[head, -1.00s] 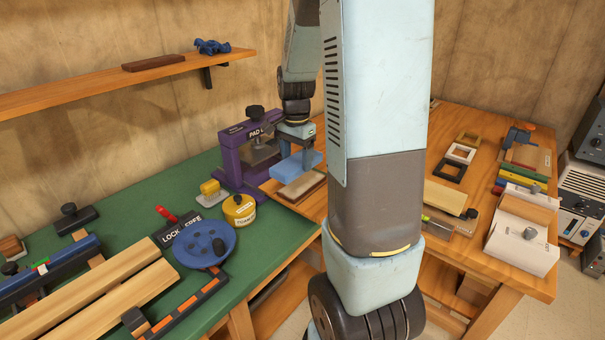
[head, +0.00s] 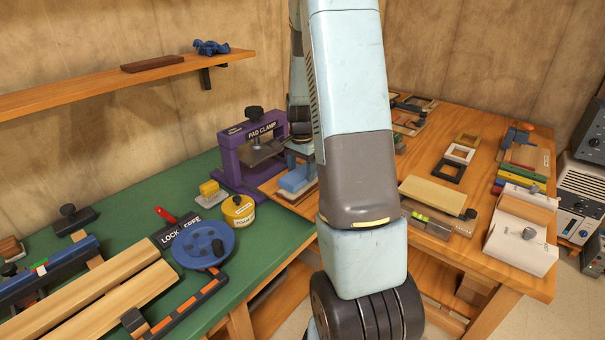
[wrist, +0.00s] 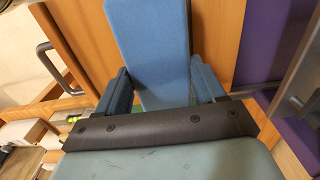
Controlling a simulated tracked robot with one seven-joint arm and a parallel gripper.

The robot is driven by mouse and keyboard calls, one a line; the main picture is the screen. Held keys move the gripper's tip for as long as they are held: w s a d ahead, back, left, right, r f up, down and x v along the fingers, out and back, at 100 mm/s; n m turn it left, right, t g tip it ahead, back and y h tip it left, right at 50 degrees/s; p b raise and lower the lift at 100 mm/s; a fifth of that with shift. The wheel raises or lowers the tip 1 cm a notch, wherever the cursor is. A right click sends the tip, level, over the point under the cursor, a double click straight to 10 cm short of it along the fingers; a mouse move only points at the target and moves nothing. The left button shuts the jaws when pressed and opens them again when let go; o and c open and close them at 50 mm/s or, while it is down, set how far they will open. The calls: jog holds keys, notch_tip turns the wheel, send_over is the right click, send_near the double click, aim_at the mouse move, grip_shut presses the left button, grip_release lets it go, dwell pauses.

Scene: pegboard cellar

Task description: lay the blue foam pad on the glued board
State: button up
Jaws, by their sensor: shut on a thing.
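The blue foam pad (head: 296,180) is held in my gripper (wrist: 160,72). In the wrist view the pad (wrist: 150,35) runs between the two fingers, which are closed on its sides. In the head view the pad is low over the brown glued board (head: 308,194), next to the purple pad clamp (head: 232,160). My arm hides most of the board and the right part of the pad. I cannot tell whether the pad touches the board. The wrist view shows no board clearly.
The clamp stands close on the left of the pad; its purple side (wrist: 262,45) is at right in the wrist view. A yellow tin (head: 238,210) and a blue disc (head: 204,243) lie on the green bench top (head: 130,207). Frames (head: 460,153) lie on the right bench.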

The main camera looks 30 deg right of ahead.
aim_at(301, 172)
jog(key=shift+f, duration=0.7)
jog(key=o, duration=1)
jog(key=shift+f, duration=0.1)
notch_tip(301, 172, up, 12)
jog(key=s+a+r+n+t, duration=0.3)
jog(key=s+a+r+n, duration=0.4)
jog(key=s+a+r, duration=0.55)
jog(key=shift+s+a+r+n+t, duration=0.55)
jog(key=shift+s+a+n, duration=0.5)
jog(key=shift+s, duration=1.15)
jog(key=shift+s+a+r+n+t, duration=0.3)
jog(key=shift+s+a+r+n, duration=0.75)
jog(key=shift+s, duration=1.15)
jog(key=shift+s+a+r+n+t, duration=0.25)
jog(key=shift+s+a+n+t, duration=0.4)
jog(key=shift+s+n, duration=1.15)
